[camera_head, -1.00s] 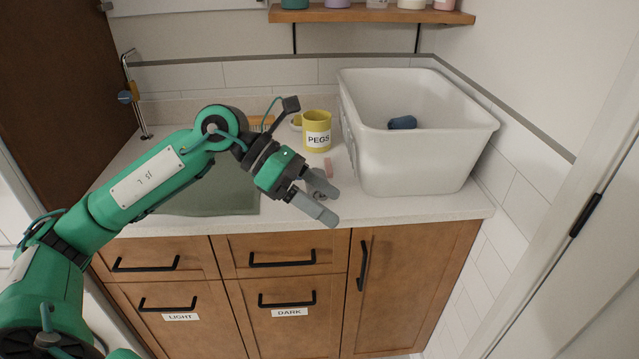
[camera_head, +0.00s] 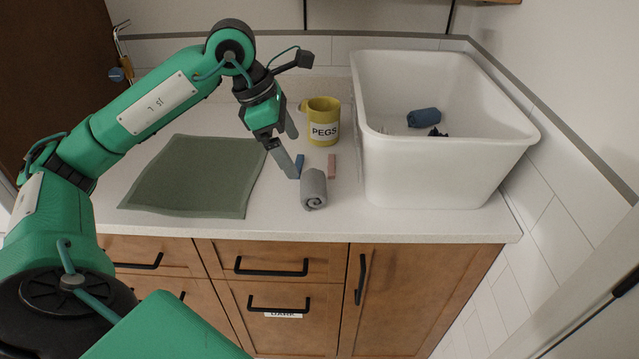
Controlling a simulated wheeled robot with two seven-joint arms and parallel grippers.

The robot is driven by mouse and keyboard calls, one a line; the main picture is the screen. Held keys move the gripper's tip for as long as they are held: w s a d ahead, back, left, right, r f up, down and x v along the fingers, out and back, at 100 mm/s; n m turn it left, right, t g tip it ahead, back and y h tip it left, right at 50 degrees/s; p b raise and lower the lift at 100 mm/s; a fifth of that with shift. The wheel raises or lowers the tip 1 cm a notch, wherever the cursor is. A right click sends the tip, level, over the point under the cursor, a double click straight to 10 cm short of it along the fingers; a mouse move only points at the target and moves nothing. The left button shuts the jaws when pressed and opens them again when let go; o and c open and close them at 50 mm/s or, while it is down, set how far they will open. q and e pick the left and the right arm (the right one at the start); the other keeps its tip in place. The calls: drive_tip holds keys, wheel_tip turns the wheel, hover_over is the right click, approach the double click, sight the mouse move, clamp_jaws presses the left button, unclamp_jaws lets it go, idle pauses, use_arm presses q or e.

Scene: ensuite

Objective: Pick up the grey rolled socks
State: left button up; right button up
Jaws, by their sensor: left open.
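The grey rolled socks (camera_head: 314,190) lie on the white countertop near its front edge, with the spiral end facing me. My left gripper (camera_head: 294,157) is open and empty, pointing down just behind and to the left of the socks. One fingertip is close to the back left of the roll; I cannot tell if it touches. My right gripper is out of view.
A yellow PEGS mug (camera_head: 322,122) stands behind the socks. A blue peg (camera_head: 299,165) and a pink peg (camera_head: 332,166) lie near them. A white tub (camera_head: 440,165) with dark blue rolled socks (camera_head: 423,118) stands right. A green mat (camera_head: 195,175) lies left.

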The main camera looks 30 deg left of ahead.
sight(310, 179)
use_arm(q)
drive_tip(key=x, duration=0.6)
drive_tip(key=shift+w, duration=0.1)
drive_tip(key=x, duration=0.5)
drive_tip(key=shift+w, duration=0.1)
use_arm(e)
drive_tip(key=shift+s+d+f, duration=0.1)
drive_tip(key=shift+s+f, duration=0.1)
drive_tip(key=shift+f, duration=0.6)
use_arm(q)
drive_tip(key=shift+c, duration=0.2)
drive_tip(key=c, duration=1)
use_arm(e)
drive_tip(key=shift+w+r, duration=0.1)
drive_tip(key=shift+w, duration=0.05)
